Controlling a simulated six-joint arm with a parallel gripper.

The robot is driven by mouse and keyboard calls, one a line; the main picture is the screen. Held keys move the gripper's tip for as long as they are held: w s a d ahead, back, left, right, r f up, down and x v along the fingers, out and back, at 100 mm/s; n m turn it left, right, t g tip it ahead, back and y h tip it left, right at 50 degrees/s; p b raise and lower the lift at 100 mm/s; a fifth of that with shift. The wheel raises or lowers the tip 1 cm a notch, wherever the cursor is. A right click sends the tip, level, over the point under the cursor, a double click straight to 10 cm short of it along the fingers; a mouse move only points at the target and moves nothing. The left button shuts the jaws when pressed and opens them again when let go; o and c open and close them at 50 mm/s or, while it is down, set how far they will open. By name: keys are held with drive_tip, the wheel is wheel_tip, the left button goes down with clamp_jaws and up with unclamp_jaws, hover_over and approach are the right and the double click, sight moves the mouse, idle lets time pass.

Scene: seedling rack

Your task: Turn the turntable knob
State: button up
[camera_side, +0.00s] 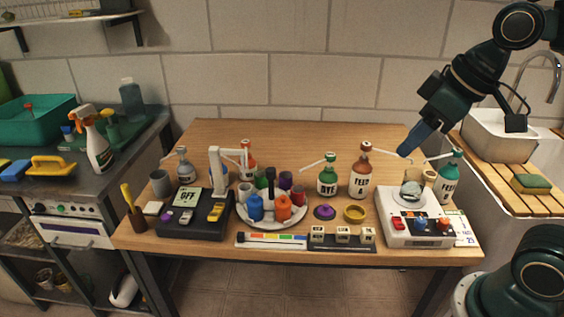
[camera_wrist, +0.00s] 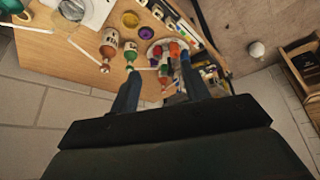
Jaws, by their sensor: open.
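The turntable (camera_side: 262,221) is a white round plate in the middle of the wooden table, bearing several small coloured pots. A dark upright knob (camera_side: 270,176) stands at its centre. In the wrist view, part of the turntable (camera_wrist: 152,49) shows beyond my fingers; I cannot make out the knob clearly there. My gripper (camera_side: 404,153) is raised above the right side of the table, well to the right of the turntable and apart from it. In the wrist view, the two fingers of my gripper (camera_wrist: 161,69) are spread with nothing held between them.
Dye bottle (camera_side: 327,178) and feed bottle (camera_side: 361,178), with long spouts, stand between my gripper and the turntable. A white device (camera_side: 398,235) is at right, a dark scale-like box (camera_side: 180,223) at left. A strip (camera_side: 262,241) and block rack (camera_side: 343,243) lie in front.

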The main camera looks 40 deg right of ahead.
drive_tip(key=w+a+n+g+y, duration=0.1)
drive_tip(key=w+n, duration=0.3)
drive_tip(key=w, duration=1)
drive_tip(key=n+g+y, duration=0.1)
drive_tip(key=n+y, duration=0.1)
drive_tip(key=n, duration=0.2)
hover_over(272, 170)
drive_tip(key=s+d, duration=0.4)
wheel_tip(272, 170, down, 7)
drive_tip(key=shift+w+d+f+n, duration=0.1)
drive_tip(key=shift+w+d+n, duration=0.1)
drive_tip(key=shift+w+n, duration=0.15)
drive_tip(key=shift+f, duration=0.1)
drive_tip(key=x, duration=1.3)
drive_tip(key=shift+s+f, duration=0.15)
drive_tip(key=shift+f, duration=0.2)
drive_tip(key=c, duration=1)
